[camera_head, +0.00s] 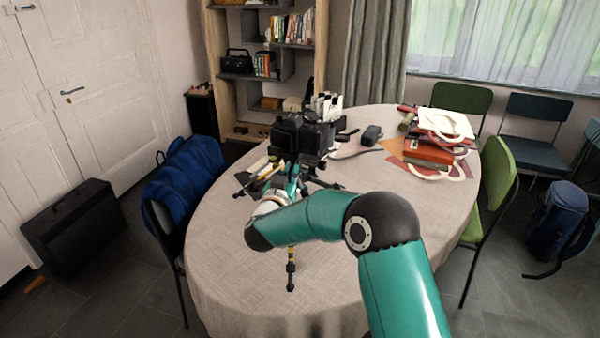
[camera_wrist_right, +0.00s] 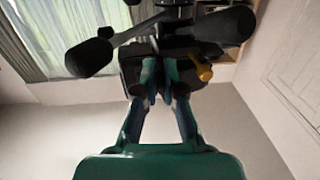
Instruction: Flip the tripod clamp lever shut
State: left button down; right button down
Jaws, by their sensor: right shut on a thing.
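A small black tripod (camera_head: 290,270) stands on the round table, with a bulky black camera (camera_head: 287,133) above it. One dark leg with yellow bands reaches toward the table's near side. My right gripper (camera_head: 294,188) is at the tripod, largely hidden behind my teal forearm. In the right wrist view my right gripper (camera_wrist_right: 160,80) has its fingers close together on a dark part under the tripod head. An orange-yellow lever or knob (camera_wrist_right: 202,70) sticks out just right of the fingers. I cannot tell whether it is the clamp lever. My left gripper is out of view.
The round table (camera_head: 240,275) has a beige cloth, clear at the near left. Red books (camera_head: 430,152), papers and a dark case (camera_head: 371,134) lie at the back right. A chair with a blue jacket (camera_head: 185,185) and a green chair (camera_head: 492,180) flank the table.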

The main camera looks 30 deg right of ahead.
jog(key=shift+w+a+r+m+g+h+p, duration=0.1)
jog(key=shift+w+a+m+g+h+p, duration=0.2)
jog(key=shift+m+g+h, duration=0.35)
jog(key=shift+w+a+r+m+g+h+p, duration=0.2)
jog(key=shift+m+g+h, duration=0.25)
jog(key=shift+g, duration=0.3)
jog(key=shift+f, duration=0.1)
jog(key=c, duration=1.3)
grip_release()
jog(key=shift+w, duration=0.1)
jog(key=shift+f, duration=0.1)
jog(key=v, duration=1.2)
